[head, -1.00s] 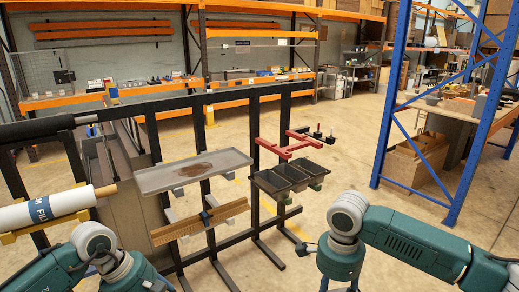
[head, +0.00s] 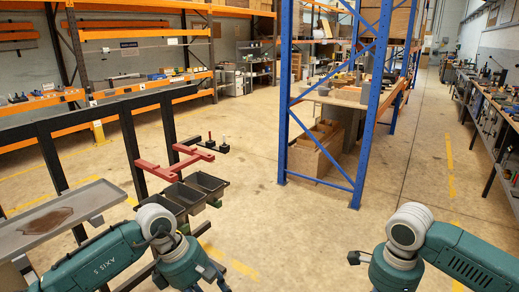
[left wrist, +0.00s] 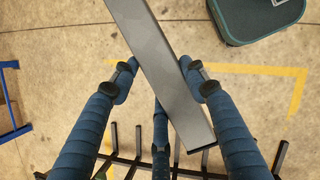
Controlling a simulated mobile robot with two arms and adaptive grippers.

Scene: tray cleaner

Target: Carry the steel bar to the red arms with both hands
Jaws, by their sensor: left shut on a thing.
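The steel bar (left wrist: 143,28) is a flat grey bar lying slantwise across the left wrist view. My left gripper (left wrist: 160,80) has its blue fingers on both sides of the bar and is shut on it. In the head view the bar cannot be made out. The red arms (head: 176,161) stick out from a black upright rack at left of centre, beyond my left arm. They look empty on top. My right arm is at the lower right, well right of the red arms; its gripper is below the picture edge.
Dark bins (head: 206,186) hang just below the red arms. A grey tray (head: 85,213) with a brown stain is on the rack at left. A blue shelving upright (head: 366,110) stands right of centre. Open concrete floor (head: 270,215) lies between the rack and the shelving.

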